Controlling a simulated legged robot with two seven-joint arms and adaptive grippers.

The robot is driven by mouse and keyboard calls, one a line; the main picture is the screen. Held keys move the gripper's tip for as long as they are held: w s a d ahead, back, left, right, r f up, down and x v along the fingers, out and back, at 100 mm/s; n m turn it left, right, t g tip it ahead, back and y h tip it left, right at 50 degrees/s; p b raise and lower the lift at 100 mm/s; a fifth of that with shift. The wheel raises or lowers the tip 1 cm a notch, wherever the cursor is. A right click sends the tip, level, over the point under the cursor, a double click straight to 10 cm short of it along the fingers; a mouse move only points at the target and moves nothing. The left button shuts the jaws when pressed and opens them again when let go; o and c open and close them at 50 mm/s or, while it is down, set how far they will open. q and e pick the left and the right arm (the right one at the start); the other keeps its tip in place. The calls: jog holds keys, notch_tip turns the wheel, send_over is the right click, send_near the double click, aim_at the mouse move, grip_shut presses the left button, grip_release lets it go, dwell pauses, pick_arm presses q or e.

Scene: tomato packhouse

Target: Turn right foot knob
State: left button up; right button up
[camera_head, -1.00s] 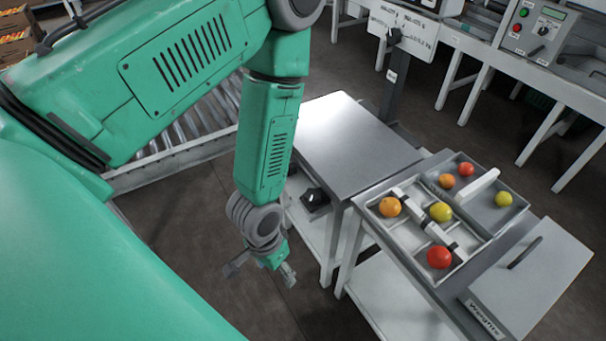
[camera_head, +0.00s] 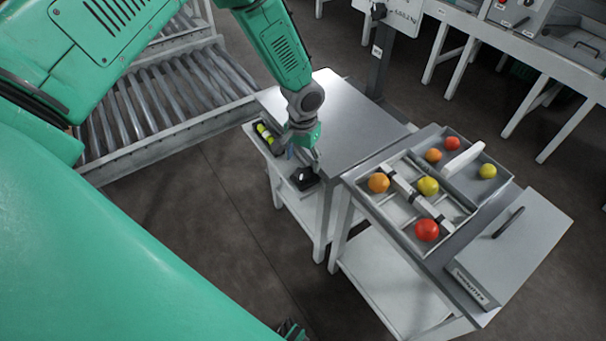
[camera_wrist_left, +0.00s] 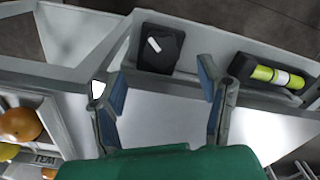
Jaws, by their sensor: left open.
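A black knob (camera_head: 305,178) with a white pointer mark sits on a low ledge at the near side of the grey-topped table. It also shows in the left wrist view as a dark block with a white bar (camera_wrist_left: 160,48). My left gripper (camera_head: 305,150) is just above and behind the knob in the head view, over the table's near edge. In the left wrist view its blue-padded fingers (camera_wrist_left: 163,78) are apart with nothing between them, and the knob lies beyond the tips. A small dark part at the bottom edge of the head view may be my right gripper (camera_head: 291,331).
A black holder with a yellow-green cylinder (camera_head: 265,133) stands on the same ledge, left of the knob. A sorting tray (camera_head: 400,212) with tomatoes stands on the table to the right, beside a grey lidded box (camera_head: 515,245). A roller conveyor (camera_head: 165,95) lies to the left.

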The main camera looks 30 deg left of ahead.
aim_at(302, 173)
pick_arm(q)
notch_tip(302, 173, down, 6)
jog(key=shift+f+b, duration=0.2)
jog(key=shift+b, duration=0.1)
jog(key=shift+c, duration=0.4)
jog(key=c, duration=1.1)
